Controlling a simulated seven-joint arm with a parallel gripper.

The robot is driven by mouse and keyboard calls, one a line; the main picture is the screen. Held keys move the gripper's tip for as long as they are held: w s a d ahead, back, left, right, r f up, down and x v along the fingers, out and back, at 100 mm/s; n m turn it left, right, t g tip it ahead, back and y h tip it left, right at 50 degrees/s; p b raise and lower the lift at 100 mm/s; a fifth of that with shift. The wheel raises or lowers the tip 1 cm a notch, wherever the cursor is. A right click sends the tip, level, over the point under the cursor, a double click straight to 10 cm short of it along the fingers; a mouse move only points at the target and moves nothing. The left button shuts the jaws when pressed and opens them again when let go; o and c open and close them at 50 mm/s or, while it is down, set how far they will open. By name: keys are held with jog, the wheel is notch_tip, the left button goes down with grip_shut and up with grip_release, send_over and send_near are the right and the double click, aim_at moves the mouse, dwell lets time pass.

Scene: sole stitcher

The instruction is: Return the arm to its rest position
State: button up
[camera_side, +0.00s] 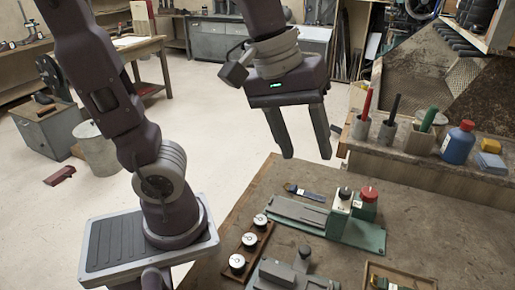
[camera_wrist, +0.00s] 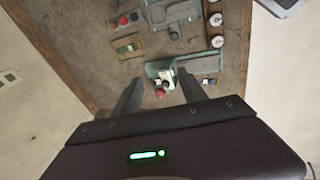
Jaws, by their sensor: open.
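My gripper (camera_side: 304,151) hangs in the air above the back edge of the workbench (camera_side: 420,215), fingers pointing down. Its two fingers are apart with nothing between them. In the wrist view my gripper (camera_wrist: 163,95) also shows spread and empty, with bench items far below it. The sole stitcher looks to be the green machine (camera_side: 300,213) on the bench, with a white post (camera_side: 341,205) and a red knob (camera_side: 368,194). My gripper is apart from it, above and behind it.
A wooden strip with several white round pieces (camera_side: 248,239) lies left of the machine. A grey fixture (camera_side: 290,273) and small tray (camera_side: 400,277) sit in front. A raised shelf at right holds cups, a blue bottle (camera_side: 458,143) and a yellow block (camera_side: 490,145). Air around my gripper is clear.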

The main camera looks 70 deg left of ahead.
jog(key=s+a+f+m+t+y, duration=0.1)
jog(key=s+a+m+t, duration=0.1)
jog(key=s+m, duration=0.5)
jog(key=shift+s+a+f+m+y, duration=0.35)
jog(key=shift+a+m, duration=0.25)
jog(key=shift+a, duration=0.2)
